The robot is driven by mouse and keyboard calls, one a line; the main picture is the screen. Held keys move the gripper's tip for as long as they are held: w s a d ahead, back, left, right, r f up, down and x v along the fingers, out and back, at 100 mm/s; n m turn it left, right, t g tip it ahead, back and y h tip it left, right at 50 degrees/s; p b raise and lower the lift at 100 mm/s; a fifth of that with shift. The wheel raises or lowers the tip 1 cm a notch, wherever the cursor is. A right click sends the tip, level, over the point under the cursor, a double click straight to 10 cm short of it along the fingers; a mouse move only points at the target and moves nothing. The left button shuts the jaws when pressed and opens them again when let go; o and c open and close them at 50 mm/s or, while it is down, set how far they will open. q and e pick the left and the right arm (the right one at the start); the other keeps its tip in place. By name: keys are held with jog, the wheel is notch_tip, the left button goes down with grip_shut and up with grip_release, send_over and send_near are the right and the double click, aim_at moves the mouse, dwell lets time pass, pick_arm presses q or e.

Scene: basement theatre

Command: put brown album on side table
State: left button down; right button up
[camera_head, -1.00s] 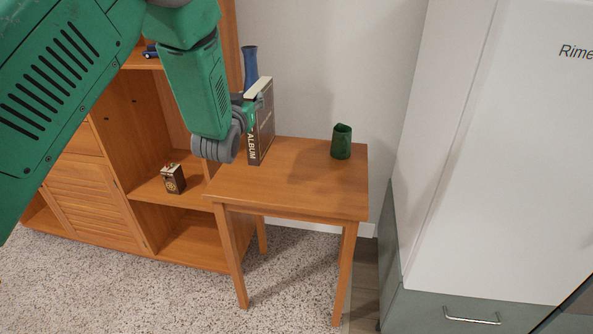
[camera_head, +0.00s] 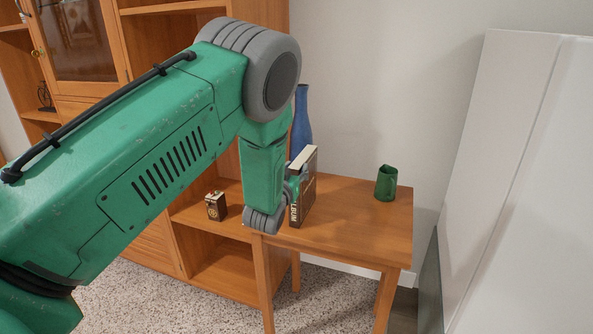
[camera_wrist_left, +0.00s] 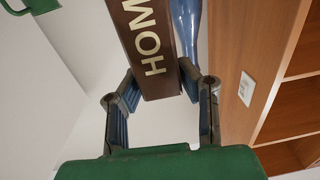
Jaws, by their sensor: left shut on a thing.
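The brown album (camera_head: 304,195) stands upright at the left end of the wooden side table (camera_head: 350,216), its lower edge at or just above the top; I cannot tell if it touches. My left gripper (camera_head: 291,190) is shut on it from the left, and the arm hides part of the table's left end. In the left wrist view the album (camera_wrist_left: 148,45) shows its large pale lettering between the two fingers (camera_wrist_left: 157,85). My right gripper is not in view.
A blue vase (camera_head: 302,118) stands close behind the album. A green cup (camera_head: 386,183) stands at the table's back right. A wooden cabinet (camera_head: 227,275) with a small dark box (camera_head: 215,206) is on the left. A white unit (camera_head: 515,170) is on the right. The table's middle is clear.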

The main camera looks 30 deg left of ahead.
pick_arm(q)
jog(key=shift+a+r, duration=0.1)
jog(key=shift+a, duration=0.3)
jog(key=c, duration=1.5)
grip_release()
jog(key=shift+s+a+f, duration=0.1)
jog(key=shift+a+f, duration=0.1)
jog(key=shift+a, duration=0.15)
jog(key=o, duration=0.4)
jog(key=shift+a+f, duration=0.15)
jog(key=shift+a, duration=0.25)
jog(key=shift+c, duration=0.2)
jog(key=d+v, duration=0.1)
jog(key=v, duration=1.1)
jog(key=s+d+f+m+g+h, duration=0.1)
jog(key=s+d+f+g, duration=0.1)
jog(key=s+f+g, duration=0.45)
jog(key=s+d+f+g+h, duration=0.1)
jog(key=s+d+f, duration=0.25)
jog(key=f, duration=0.65)
jog(key=s+d+f+m+g+h, duration=0.1)
jog(key=s+d+f+g, duration=0.1)
jog(key=s, duration=0.6)
jog(key=s+d+f+m+g+h, duration=0.1)
jog(key=s+f+g, duration=0.3)
jog(key=s, duration=0.4)
jog(key=s+d+f+g+h, duration=0.1)
jog(key=s+d+f+g, duration=0.2)
jog(key=s, duration=0.5)
jog(key=shift+m, duration=0.4)
